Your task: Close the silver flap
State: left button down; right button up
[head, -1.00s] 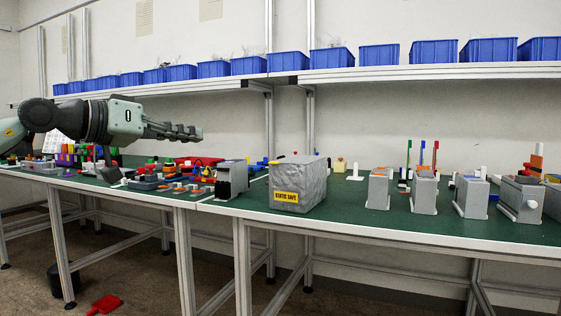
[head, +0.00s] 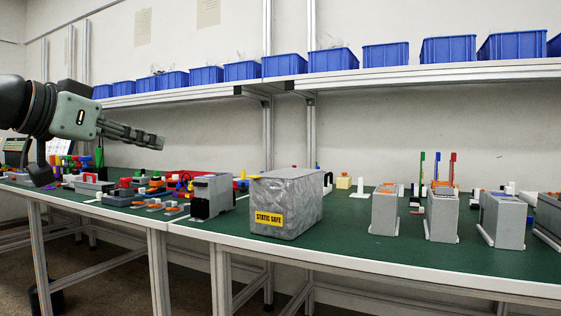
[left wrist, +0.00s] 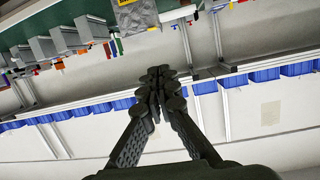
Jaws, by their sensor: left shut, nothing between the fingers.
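A silver-grey box (head: 285,208) with a yellow "STATIC SAFE" label stands near the front edge of the green table. Its top surface (head: 290,173) looks flat; I cannot tell a separate flap from it or whether one is open. My left gripper (head: 158,141) is shut and empty, up and to the left of the box, clear of it and above the table. In the left wrist view the shut fingertips (left wrist: 162,78) show in the middle, with the box (left wrist: 136,18) upside down beyond them at the top. My right gripper is not in view.
A grey block (head: 212,195) with black parts stands just left of the box. Several grey units (head: 441,214) stand to the right. Small coloured parts crowd the table's left. Blue bins (head: 332,59) line the shelf above. Bare green table (head: 345,225) lies right of the box.

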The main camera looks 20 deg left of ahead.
aim_at(286, 173)
jog(key=i+l, duration=0.1)
jog(key=i, duration=0.35)
jog(key=i+l, duration=0.1)
jog(key=i, duration=0.35)
